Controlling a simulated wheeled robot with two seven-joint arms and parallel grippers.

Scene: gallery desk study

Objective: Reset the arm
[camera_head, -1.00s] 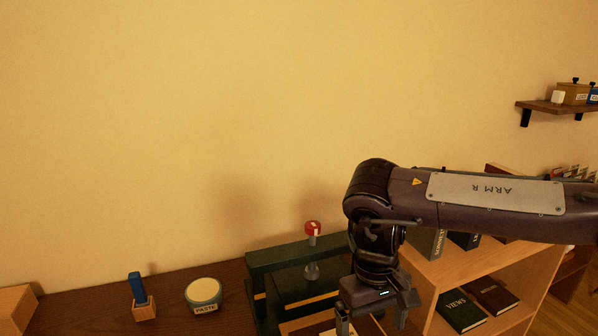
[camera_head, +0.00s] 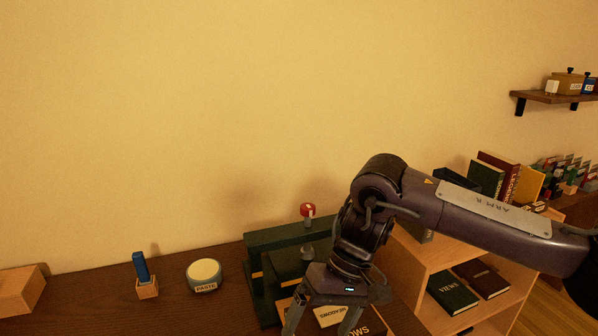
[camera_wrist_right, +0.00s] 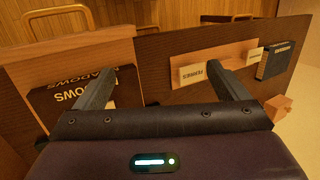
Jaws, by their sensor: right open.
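My right arm (camera_head: 480,210), marked "ARM R", reaches in from the right in the head view and bends down at its wrist. My right gripper (camera_head: 318,318) points down over the dark desk, in front of the green stepped stand. Its two fingers are spread with nothing between them; they also show apart in the right wrist view (camera_wrist_right: 165,85). My left gripper is not in view.
The green stand (camera_head: 290,240) carries a red-topped knob (camera_head: 307,210). A paste tub (camera_head: 204,275), a blue-handled tool in a wooden block (camera_head: 147,288) and a wooden box (camera_head: 20,290) stand to the left. A bookshelf (camera_head: 420,250) is under the forearm.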

